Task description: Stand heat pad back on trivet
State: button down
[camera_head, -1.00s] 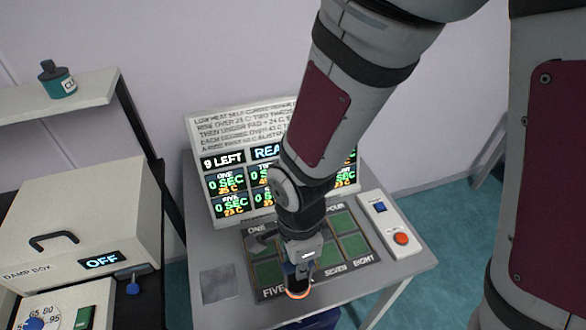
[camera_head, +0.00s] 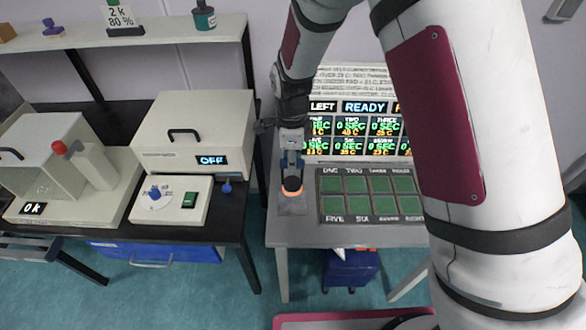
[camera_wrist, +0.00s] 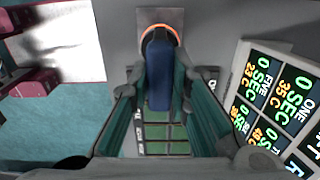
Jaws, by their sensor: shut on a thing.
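The heat pad (camera_head: 292,185) has a dark round base with an orange rim and a blue grip. My gripper (camera_head: 291,163) is shut on the blue grip and holds the pad upright over the trivet (camera_head: 291,208), a flat grey square plate at the left of the table. I cannot tell whether the base touches the trivet. In the wrist view the blue grip of the pad (camera_wrist: 158,78) sits between my fingers, with the orange rim beyond it. Part of the trivet (camera_wrist: 146,18) shows behind the rim.
A panel of green squares (camera_head: 357,184) lies just right of the trivet. A display board (camera_head: 364,107) reading READY stands behind it. The damp box (camera_head: 194,125), reading OFF, stands on a dark bench to the left. A shelf (camera_head: 150,40) runs above the bench.

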aim_at(292, 182)
jog(key=shift+a+r, duration=0.1)
dwell(0.3)
jog(key=shift+f+b, duration=0.4)
jog(key=shift+f, duration=2.45)
jog(key=shift+f, duration=0.7)
jog(key=c, duration=1.4)
grip_release()
notch_tip(292, 182, up, 11)
jog(key=shift+r, duration=0.5)
